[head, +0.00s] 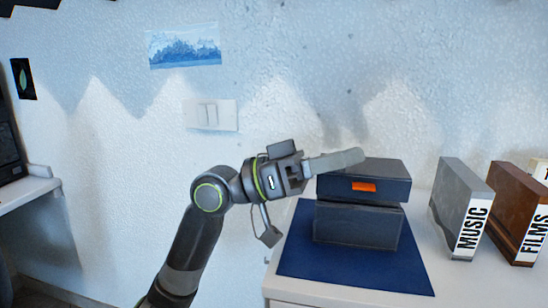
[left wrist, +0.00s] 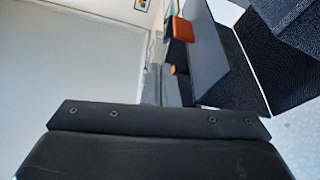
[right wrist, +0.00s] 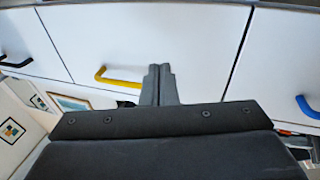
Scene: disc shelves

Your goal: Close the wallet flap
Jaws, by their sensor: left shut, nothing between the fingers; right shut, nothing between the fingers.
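The dark grey wallet (head: 357,226) stands on a dark blue mat (head: 310,262). Its flap (head: 390,187) lies over the top, with an orange tab (head: 363,187) on the front. A narrow dark gap shows between flap and body. My left gripper (head: 350,158) is shut and empty, its fingers reaching along the flap's top left; I cannot tell whether they touch it. My right gripper (right wrist: 160,72) is shut and empty, away from the wallet, facing white drawers.
A grey MUSIC case (head: 465,210) and a brown FILMS case (head: 522,210) stand to the right of the mat on the white surface. The wall is behind. White drawer fronts with yellow (right wrist: 118,80) and blue (right wrist: 308,110) handles face my right gripper.

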